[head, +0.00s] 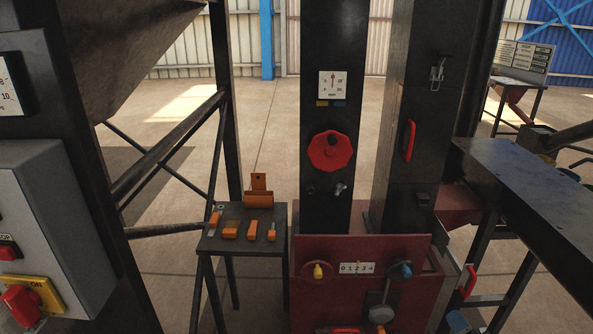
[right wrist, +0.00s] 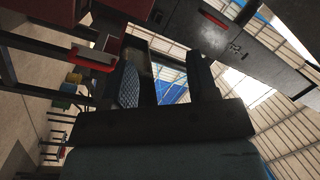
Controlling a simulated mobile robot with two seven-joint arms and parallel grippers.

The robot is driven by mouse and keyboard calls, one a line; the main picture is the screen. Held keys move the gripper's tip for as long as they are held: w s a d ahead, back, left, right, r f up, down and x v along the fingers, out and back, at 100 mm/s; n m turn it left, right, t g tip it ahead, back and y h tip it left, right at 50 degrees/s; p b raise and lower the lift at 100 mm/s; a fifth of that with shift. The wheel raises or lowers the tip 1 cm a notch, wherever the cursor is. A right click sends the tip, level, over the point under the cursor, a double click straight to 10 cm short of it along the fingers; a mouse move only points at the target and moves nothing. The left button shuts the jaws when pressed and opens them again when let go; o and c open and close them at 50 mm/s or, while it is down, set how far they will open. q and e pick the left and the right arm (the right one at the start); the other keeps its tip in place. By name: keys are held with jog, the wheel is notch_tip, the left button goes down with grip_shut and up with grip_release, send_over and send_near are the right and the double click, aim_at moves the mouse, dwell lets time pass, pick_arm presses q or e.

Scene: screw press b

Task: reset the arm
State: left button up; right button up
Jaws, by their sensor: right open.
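My right gripper (right wrist: 166,82) is open in the right wrist view, with two dark fingers apart and nothing between them. One finger has a ridged pad. A red handle (right wrist: 92,58) shows beyond the fingers to the left, apart from them. In the head view that red handle (head: 468,281) is on the right side of the dark red press base (head: 340,292). A small dark grey part at the bottom edge there may be my right gripper, mostly cut off. My left gripper is in neither view.
A small black table (head: 216,243) with orange-handled tools stands left of the press. Two dark columns rise from the base; one carries a red knob (head: 331,151). A dark bench (head: 520,180) is on the right. A grey control box (head: 60,210) is at left. Open floor lies behind.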

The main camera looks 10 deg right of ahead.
jog(key=s+a+f+n+g+y, duration=0.2)
jog(key=s+a+n+g, duration=0.2)
jog(key=s+a+n, duration=0.45)
jog(key=s+a+f+n+g+y, duration=0.25)
jog(key=s+a+n+g, duration=0.3)
jog(key=a+n, duration=0.6)
jog(key=a+r+m+t, duration=0.25)
jog(key=a+m, duration=0.35)
jog(key=a, duration=0.5)
pick_arm(q)
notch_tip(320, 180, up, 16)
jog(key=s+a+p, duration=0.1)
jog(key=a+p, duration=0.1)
jog(key=p, duration=2.2)
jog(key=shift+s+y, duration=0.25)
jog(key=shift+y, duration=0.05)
pick_arm(e)
notch_tip(320, 180, up, 17)
jog(key=d, duration=0.1)
jog(key=shift+s+g, duration=0.3)
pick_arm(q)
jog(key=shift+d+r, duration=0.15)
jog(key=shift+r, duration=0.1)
